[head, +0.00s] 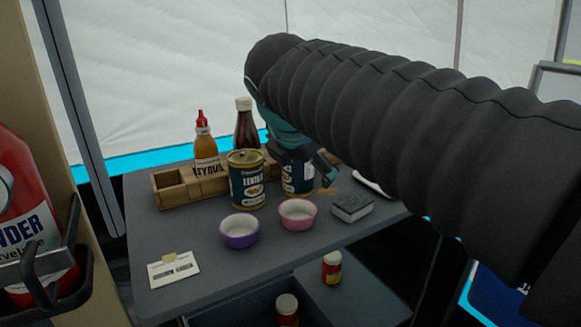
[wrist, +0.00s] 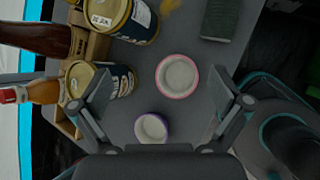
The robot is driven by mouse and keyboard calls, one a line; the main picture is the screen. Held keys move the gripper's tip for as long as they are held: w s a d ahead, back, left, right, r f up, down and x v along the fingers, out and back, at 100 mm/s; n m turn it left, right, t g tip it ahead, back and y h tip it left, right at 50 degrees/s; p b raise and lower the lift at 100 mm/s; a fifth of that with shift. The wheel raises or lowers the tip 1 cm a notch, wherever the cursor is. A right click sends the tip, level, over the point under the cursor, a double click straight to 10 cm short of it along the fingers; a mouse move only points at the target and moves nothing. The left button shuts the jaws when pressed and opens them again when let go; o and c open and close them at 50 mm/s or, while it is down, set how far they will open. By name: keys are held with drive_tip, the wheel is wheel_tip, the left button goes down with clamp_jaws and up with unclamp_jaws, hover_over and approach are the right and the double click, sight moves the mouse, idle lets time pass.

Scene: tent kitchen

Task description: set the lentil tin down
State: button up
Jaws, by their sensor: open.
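The lentil tin (head: 246,181), dark blue with a gold lid, stands upright on the grey table, left of a second blue tin (head: 297,180). In the wrist view the lentil tin (wrist: 121,78) is beside the left finger, partly covered by it. The second tin (wrist: 139,22) is at the top there. My gripper (wrist: 161,88) is open, with nothing between its spread fingers but the view of the table and bowls below. In the head view my gripper (head: 305,155) is over the second tin's area and hides its top; its fingertips are partly hidden.
A purple bowl (head: 240,231) and a pink bowl (head: 297,213) stand in front of the tins. A wooden crate (head: 178,188), an orange sauce bottle (head: 205,148) and a dark bottle (head: 246,130) are behind. A dark block (head: 352,207) lies right; a card (head: 173,269) lies front left.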

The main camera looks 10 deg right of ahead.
sight(298, 166)
drive_tip(key=w+a+r+n, duration=0.2)
drive_tip(key=w+r+n, duration=0.1)
drive_tip(key=r+n, duration=0.15)
drive_tip(key=shift+n+t+h, duration=0.3)
drive_tip(key=shift+n+t, duration=0.1)
drive_tip(key=shift+n, duration=0.25)
drive_tip(key=shift+w+r+x, duration=0.2)
drive_tip(key=shift+x, duration=2.15)
drive_tip(key=shift+w+r+x, duration=0.15)
drive_tip(key=shift+w+x, duration=0.05)
drive_tip(key=shift+x, duration=2.15)
drive_tip(key=shift+w+r+x, duration=0.2)
drive_tip(key=shift+x, duration=2.2)
drive_tip(key=c, duration=1.6)
